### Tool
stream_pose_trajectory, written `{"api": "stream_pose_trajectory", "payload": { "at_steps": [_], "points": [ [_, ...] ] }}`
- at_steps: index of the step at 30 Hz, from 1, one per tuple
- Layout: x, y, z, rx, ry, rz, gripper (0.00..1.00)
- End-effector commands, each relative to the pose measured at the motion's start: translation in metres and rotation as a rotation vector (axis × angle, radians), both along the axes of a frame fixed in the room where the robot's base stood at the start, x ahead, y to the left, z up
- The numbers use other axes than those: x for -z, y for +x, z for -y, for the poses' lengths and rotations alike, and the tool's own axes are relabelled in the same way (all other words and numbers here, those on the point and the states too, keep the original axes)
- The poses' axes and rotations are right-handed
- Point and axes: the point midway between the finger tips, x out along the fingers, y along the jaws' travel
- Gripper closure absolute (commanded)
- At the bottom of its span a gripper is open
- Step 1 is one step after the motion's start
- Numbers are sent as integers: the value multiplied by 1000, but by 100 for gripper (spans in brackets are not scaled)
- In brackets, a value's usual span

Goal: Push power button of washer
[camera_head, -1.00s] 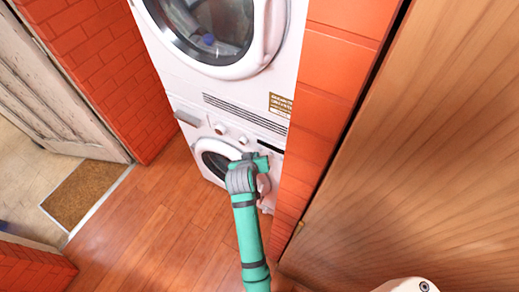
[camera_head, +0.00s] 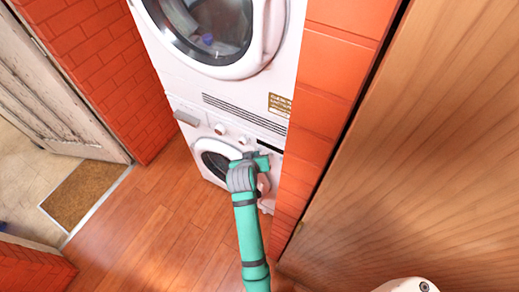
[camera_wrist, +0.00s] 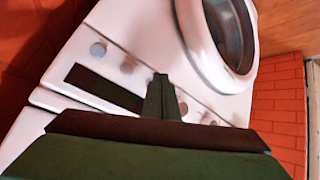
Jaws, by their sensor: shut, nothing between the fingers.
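The white washer (camera_head: 208,118) is the lower of two stacked machines, with its round door (camera_head: 214,160) partly behind my arm. In the wrist view its panel is tilted and shows a dark display (camera_wrist: 103,87), pale round controls such as one at the far left (camera_wrist: 98,49), and a round button (camera_wrist: 183,108) just right of the fingers. I cannot tell which control is the power button. My gripper (camera_wrist: 160,78) is shut and empty, in front of the panel between the display and that button. Contact cannot be told. In the head view my wrist hides part of the panel.
A second machine with a large round door (camera_head: 205,30) stands above. A brick wall (camera_head: 305,130) and a wooden panel (camera_head: 420,150) are close on the right. Wooden floor (camera_head: 150,220) is clear at left, near a doormat (camera_head: 85,192).

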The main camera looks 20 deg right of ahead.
Motion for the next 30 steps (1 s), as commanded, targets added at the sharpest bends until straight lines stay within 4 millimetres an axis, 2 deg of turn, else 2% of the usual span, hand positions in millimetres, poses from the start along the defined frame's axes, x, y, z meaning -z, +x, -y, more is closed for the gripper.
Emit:
{"api": "stream_pose_trajectory", "payload": {
  "at_steps": [30],
  "points": [
    [0, 4, 6, 1, 0, -1, 100]
  ]
}}
